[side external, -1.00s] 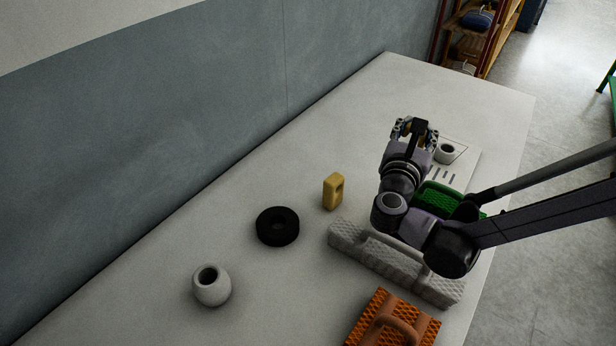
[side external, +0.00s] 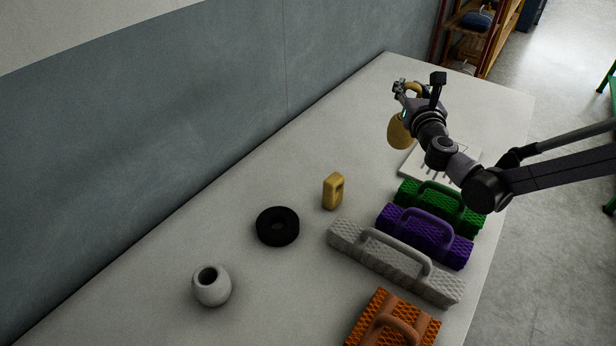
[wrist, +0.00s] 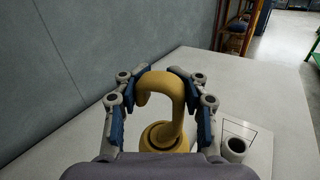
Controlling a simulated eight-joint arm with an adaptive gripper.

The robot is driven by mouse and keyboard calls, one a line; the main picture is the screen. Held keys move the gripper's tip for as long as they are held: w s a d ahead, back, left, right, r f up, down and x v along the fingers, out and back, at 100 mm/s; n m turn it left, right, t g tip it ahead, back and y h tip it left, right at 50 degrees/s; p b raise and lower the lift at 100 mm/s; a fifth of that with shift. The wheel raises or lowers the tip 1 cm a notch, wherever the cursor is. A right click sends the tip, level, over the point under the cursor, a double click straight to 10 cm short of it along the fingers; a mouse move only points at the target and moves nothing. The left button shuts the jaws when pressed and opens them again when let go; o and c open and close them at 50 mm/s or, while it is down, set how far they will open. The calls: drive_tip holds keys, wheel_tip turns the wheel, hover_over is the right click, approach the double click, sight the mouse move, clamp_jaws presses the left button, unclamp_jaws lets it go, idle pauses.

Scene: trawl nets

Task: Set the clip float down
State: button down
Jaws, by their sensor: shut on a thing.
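The clip float (side external: 400,133) is a yellow, rounded body with a hooked clip on top. My gripper (side external: 407,90) is shut on its clip, and the float hangs below the fingers, apparently above the far part of the table. In the wrist view the hook of the clip float (wrist: 166,100) stands between the two blue-padded fingers of my gripper (wrist: 165,95). The lower part of the float is partly hidden by the wrist in that view.
A white board (side external: 412,166) with a small grey cup (wrist: 236,149) lies at right. Green (side external: 462,215), purple (side external: 412,232), grey (side external: 350,236) and orange (side external: 368,330) handled blocks line the near edge. A yellow block (side external: 333,192), black ring (side external: 277,226) and grey pot (side external: 212,287) stand left. The far table is clear.

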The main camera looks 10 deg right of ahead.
drive_tip(key=w+a+f, duration=0.2)
drive_tip(key=a+f, duration=0.9)
drive_tip(key=shift+w+a, duration=0.2)
drive_tip(key=shift+w, duration=0.05)
drive_tip(key=shift+f, duration=0.2)
drive_tip(key=c, duration=0.7)
unclamp_jaws()
drive_tip(key=shift+c, duration=0.2)
